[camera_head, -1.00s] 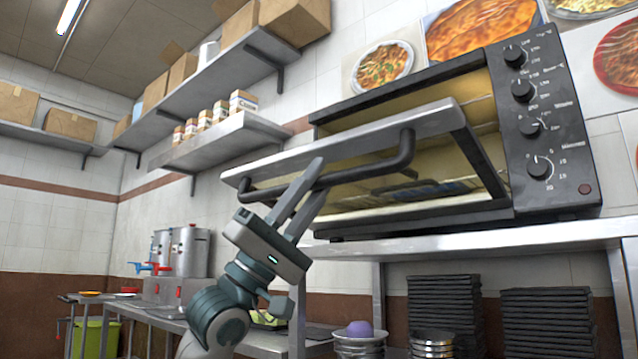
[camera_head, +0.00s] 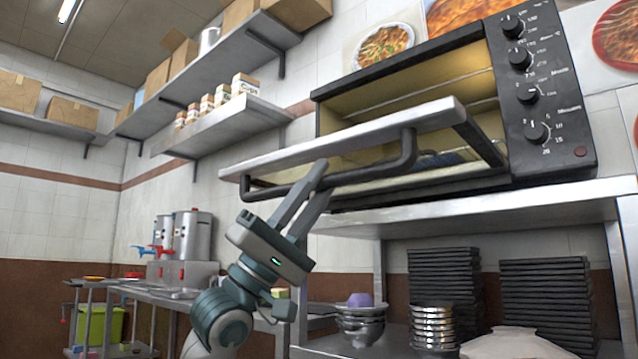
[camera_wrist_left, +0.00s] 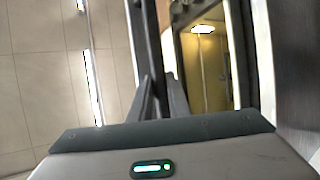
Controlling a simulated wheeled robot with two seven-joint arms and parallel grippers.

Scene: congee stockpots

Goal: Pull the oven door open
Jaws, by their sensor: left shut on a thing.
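The toaster oven (camera_head: 545,100) stands on a metal shelf, its control panel with several knobs on the right. Its door (camera_head: 340,140) is partly open, tilted outward, and the yellow-lit inside shows above and behind it. A dark bar handle (camera_head: 375,178) runs along the door's front. My left gripper (camera_head: 312,185) is shut on the handle near its left part, reaching up from below. In the left wrist view the fingers (camera_wrist_left: 160,100) close around the dark handle bar (camera_wrist_left: 147,50), with the lit oven inside to the right. My right gripper is not in view.
The metal shelf (camera_head: 480,215) runs under the oven. Below it are stacked black trays (camera_head: 445,290), bowls (camera_head: 362,325) and metal tins (camera_head: 433,325). Wall shelves (camera_head: 215,130) with boxes are at upper left. Stockpots (camera_head: 190,235) stand on a far counter. Space before the door looks clear.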

